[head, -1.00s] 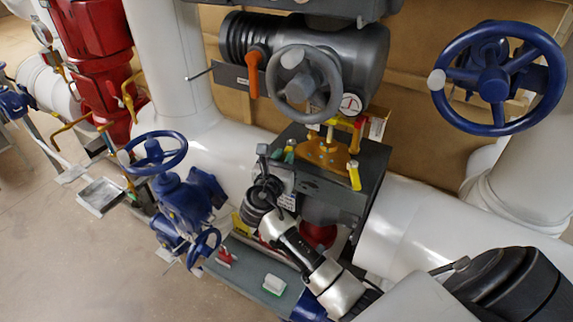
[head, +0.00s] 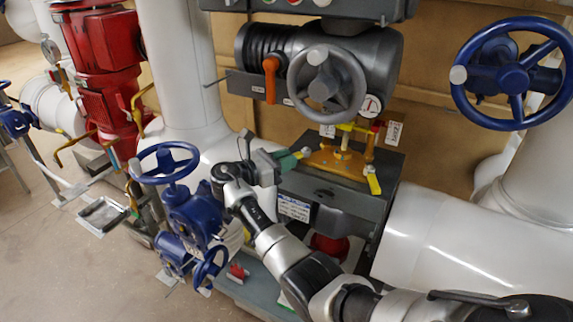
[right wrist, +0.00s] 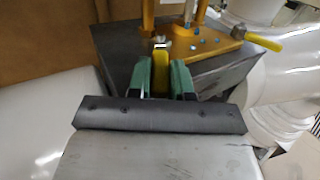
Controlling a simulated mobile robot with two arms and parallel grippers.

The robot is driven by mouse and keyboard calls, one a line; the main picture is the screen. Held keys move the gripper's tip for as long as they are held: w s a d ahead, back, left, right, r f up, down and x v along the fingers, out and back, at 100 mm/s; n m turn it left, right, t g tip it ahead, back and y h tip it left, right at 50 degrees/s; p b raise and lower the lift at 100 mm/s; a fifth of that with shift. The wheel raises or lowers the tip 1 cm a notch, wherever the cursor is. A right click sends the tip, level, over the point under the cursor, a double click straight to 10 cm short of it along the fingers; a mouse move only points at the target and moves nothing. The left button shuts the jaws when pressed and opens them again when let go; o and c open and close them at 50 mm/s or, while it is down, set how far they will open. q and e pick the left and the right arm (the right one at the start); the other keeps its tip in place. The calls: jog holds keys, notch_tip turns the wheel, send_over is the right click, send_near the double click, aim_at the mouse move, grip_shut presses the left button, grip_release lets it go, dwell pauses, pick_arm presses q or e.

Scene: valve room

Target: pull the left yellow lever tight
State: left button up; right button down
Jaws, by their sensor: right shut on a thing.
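The left yellow lever (right wrist: 160,80) is on the near left side of an orange valve bracket (head: 338,158) on top of the dark grey box. In the right wrist view it lies between the green fingers of my right gripper (right wrist: 161,78), which is shut on it. In the head view my right gripper (head: 290,160) reaches in at the left of the bracket, and its fingers largely hide the lever. The right yellow lever (head: 373,183) hangs free at the bracket's right side; it also shows in the right wrist view (right wrist: 264,41). My left gripper is not in view.
The dark grey box (head: 335,205) stands under the bracket. A blue valve (head: 190,205) stands close at left. A white pipe (head: 440,235) runs at right.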

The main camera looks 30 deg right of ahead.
dwell(0.5)
jog(key=c, duration=1)
grip_release()
jog(key=a+b, duration=0.3)
jog(key=a, duration=0.7)
jog(key=shift+w+a, duration=0.1)
jog(key=shift+a, duration=0.3)
jog(key=shift+a+f, duration=0.1)
